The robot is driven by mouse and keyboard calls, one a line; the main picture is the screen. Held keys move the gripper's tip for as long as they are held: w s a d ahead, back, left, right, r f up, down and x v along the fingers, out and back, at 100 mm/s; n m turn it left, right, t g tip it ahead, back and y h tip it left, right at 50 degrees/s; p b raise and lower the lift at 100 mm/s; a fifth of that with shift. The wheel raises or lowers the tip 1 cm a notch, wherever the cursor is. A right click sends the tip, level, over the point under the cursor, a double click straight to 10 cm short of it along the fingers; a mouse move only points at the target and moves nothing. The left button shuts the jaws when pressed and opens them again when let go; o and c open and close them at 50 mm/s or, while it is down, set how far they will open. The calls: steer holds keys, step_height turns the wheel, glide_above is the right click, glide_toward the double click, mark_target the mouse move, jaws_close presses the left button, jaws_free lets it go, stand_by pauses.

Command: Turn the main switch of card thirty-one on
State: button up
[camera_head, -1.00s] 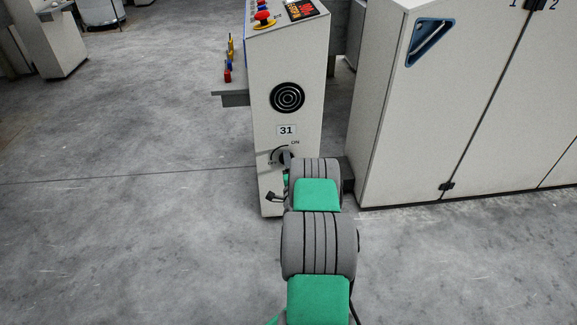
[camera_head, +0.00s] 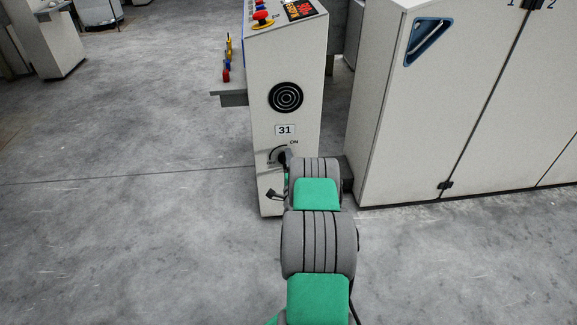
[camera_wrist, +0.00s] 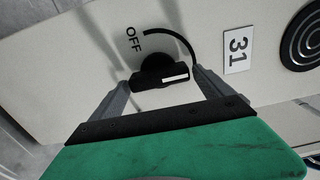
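The main switch is a black round knob with a raised bar and a white mark (camera_wrist: 162,72), on the pale card end panel (camera_head: 285,60) numbered 31. In the wrist view the white mark points right, towards the number plate and away from OFF. My gripper (camera_wrist: 160,77) is spread wide, with one finger by each end of the bar. I cannot tell whether they touch it. The ON label shows in the head view; in the wrist view it is hidden. My arm covers part of the panel's lower right in the head view.
The number plate (camera_wrist: 237,50) and round black grille (camera_head: 286,97) sit above the switch. A red button (camera_head: 262,18) is on top. Pale cabinets (camera_head: 440,110) stand close on the right. The floor at left is open.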

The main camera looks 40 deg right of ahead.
steer(key=shift+o, duration=0.7)
steer(key=shift+w+a, duration=0.1)
steer(key=shift+a, duration=0.05)
steer(key=v, duration=0.7)
steer(key=shift+s+a, duration=0.25)
steer(key=shift+s, duration=0.1)
